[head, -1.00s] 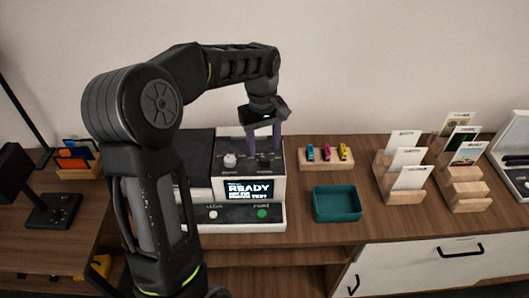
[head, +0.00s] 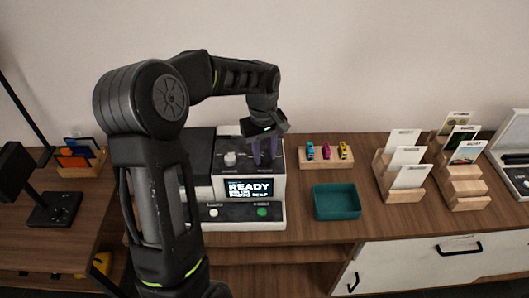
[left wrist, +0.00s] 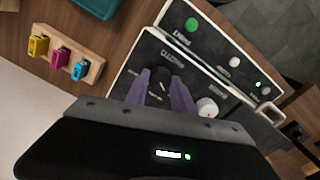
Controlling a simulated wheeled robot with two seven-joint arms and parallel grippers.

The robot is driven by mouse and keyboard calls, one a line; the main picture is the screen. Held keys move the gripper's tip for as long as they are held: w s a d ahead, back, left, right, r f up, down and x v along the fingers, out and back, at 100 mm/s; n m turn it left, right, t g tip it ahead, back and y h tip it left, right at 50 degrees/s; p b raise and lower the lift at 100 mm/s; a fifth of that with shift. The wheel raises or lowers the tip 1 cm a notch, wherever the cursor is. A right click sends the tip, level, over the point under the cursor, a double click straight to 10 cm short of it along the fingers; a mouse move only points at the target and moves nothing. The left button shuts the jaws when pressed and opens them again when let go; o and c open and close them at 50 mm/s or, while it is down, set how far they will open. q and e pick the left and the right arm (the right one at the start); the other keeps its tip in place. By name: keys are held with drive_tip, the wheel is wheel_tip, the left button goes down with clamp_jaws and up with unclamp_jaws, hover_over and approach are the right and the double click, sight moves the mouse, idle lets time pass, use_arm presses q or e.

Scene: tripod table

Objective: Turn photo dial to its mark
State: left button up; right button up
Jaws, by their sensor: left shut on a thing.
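The machine (head: 204,186) stands on the wooden cabinet, with a lit screen (head: 249,189) reading READY above smaller blurred text. Its dark top panel has a white knob (head: 230,158) on the left and a dark dial on the right. My left gripper (head: 265,162) points down at the dark dial, and its purple fingers hide most of it in the head view. In the left wrist view the dark dial (left wrist: 160,86) with a pale pointer line sits between the fingers (left wrist: 163,88), which are shut on it. The white knob (left wrist: 207,107) is just beside them. Dial labels are too small to read surely.
A green button (head: 262,212) and a white button (head: 213,212) are on the machine's front. A teal tray (head: 337,214) and a wooden block (head: 316,164) with several coloured pieces lie to the right. Wooden card holders (head: 467,188) stand farther right.

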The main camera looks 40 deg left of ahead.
use_arm(q)
clamp_jaws()
drive_tip(key=shift+m, duration=0.4)
drive_tip(key=m, duration=0.4)
drive_tip(key=shift+w+b, duration=0.1)
drive_tip(key=shift+b, duration=0.3)
drive_tip(key=m, duration=0.6)
drive_tip(key=shift+m, duration=0.4)
drive_tip(key=m, duration=1.2)
drive_tip(key=shift+d, duration=0.1)
drive_tip(key=o, duration=0.7)
unclamp_jaws()
drive_tip(key=shift+g, duration=0.3)
